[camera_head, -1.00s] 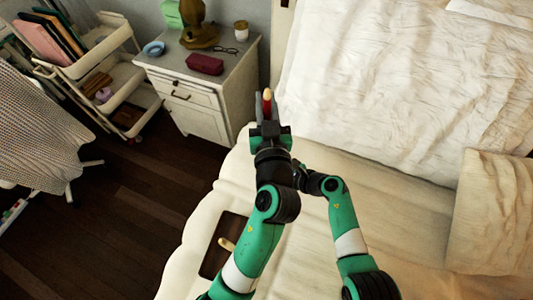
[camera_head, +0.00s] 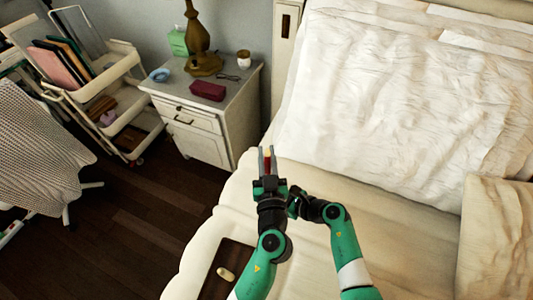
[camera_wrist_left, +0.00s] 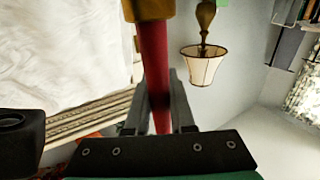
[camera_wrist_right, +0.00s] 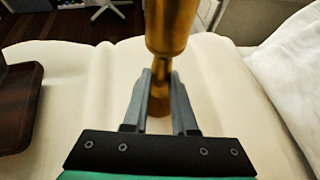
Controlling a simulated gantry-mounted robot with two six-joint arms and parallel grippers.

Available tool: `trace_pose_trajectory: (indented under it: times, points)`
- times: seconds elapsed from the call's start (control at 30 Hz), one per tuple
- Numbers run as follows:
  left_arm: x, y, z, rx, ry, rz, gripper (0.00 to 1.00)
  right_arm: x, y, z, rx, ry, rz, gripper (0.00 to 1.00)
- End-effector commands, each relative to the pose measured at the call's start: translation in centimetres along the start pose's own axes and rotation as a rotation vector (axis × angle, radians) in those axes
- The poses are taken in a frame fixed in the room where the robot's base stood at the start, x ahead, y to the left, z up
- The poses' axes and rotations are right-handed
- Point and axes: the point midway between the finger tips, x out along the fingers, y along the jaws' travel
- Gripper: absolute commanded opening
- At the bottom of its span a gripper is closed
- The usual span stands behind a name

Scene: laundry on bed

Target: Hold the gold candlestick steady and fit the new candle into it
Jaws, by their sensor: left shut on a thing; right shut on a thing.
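My left gripper (camera_head: 267,155) is shut on the red candle (camera_wrist_left: 155,60), which stands up between its fingers in the head view. In the left wrist view the candle's far end meets a gold piece (camera_wrist_left: 150,8), which looks like part of the candlestick; how deep it sits there I cannot tell. My right gripper (camera_wrist_right: 160,85) is shut on the narrow stem of the gold candlestick (camera_wrist_right: 171,28) in the right wrist view.
A brown tray (camera_head: 212,288) with a pale candle stub (camera_head: 225,273) lies on the bed, left of my arms. A nightstand (camera_head: 240,108) with a lamp (camera_head: 197,35), a red case (camera_head: 208,91) and glasses stands beyond.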

Motion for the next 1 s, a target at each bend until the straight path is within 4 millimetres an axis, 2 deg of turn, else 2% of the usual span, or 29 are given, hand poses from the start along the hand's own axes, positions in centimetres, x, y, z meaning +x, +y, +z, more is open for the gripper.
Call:
trace_pose_trajectory:
  times: [0.03,0.07,0.2,0.23,0.57,0.67,0.77,1.0]
  points:
    - [0.0,0.0,0.1,0.002,0.000,0.000,0.00,0.0,0.0,0.0,0.000,0.000,0.000,0.00]
    - [0.0,0.0,0.2,0.002,-0.001,0.000,0.24,0.0,0.0,0.0,0.000,0.000,0.000,0.00]
    - [0.0,0.0,0.2,0.001,0.000,0.000,0.49,0.0,0.0,0.0,0.000,0.000,0.000,0.00]
    - [0.0,0.0,0.2,0.001,0.000,0.000,0.52,0.0,0.0,0.0,0.000,0.000,0.000,0.00]
    - [0.0,0.0,-0.2,-0.002,0.000,0.000,0.52,0.0,0.0,0.0,0.000,0.000,0.000,0.00]
    - [-1.1,0.1,0.0,0.000,0.001,0.001,0.52,0.0,0.0,0.0,0.000,0.000,0.000,0.00]
    - [-2.8,0.1,0.0,-0.001,0.000,0.002,0.52,0.0,0.0,0.0,0.000,0.000,0.000,0.00]
    - [-8.8,0.1,0.0,0.000,0.000,0.004,0.52,0.0,0.0,0.0,0.000,0.000,0.000,0.00]
